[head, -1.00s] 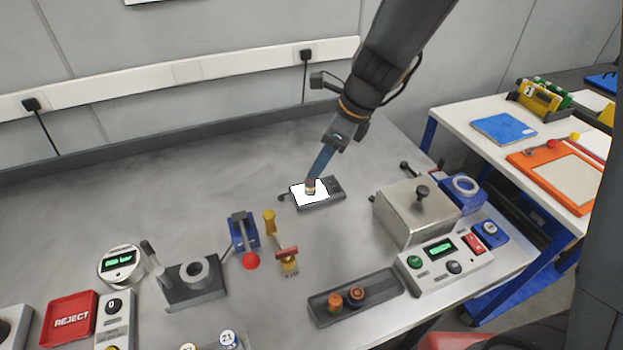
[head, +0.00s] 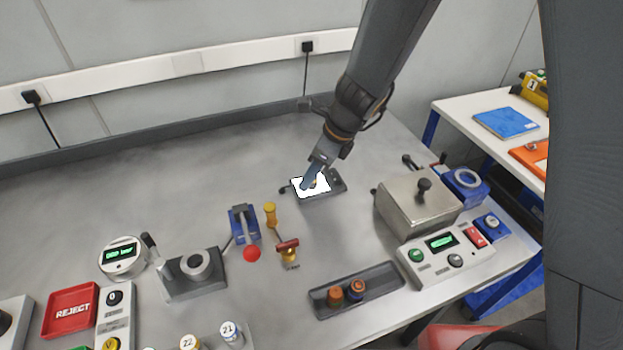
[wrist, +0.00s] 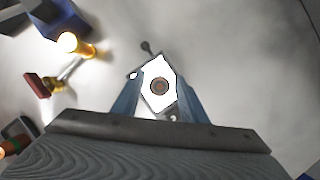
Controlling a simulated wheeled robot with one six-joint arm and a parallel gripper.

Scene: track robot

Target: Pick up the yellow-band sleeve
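A small round brown piece (wrist: 159,87), seen from above, stands on a bright white lit plate (wrist: 160,70) in the wrist view. It looks like a sleeve, but I cannot make out a yellow band. In the head view the white plate (head: 300,190) lies on a dark block, and my gripper largely hides the piece. My gripper (head: 309,184) points down at the plate. In the wrist view the blue fingers of my gripper (wrist: 158,100) stand apart, one on each side of the plate, with the piece in line between them. No contact with it shows.
A dark tray (head: 376,293) with two orange-brown pieces lies at the front. A metal box (head: 415,205) with a knob stands to the right, behind a control panel (head: 446,253). A blue clamp (head: 243,222) and a yellow-handled tool (head: 270,215) stand left. The back left bench is clear.

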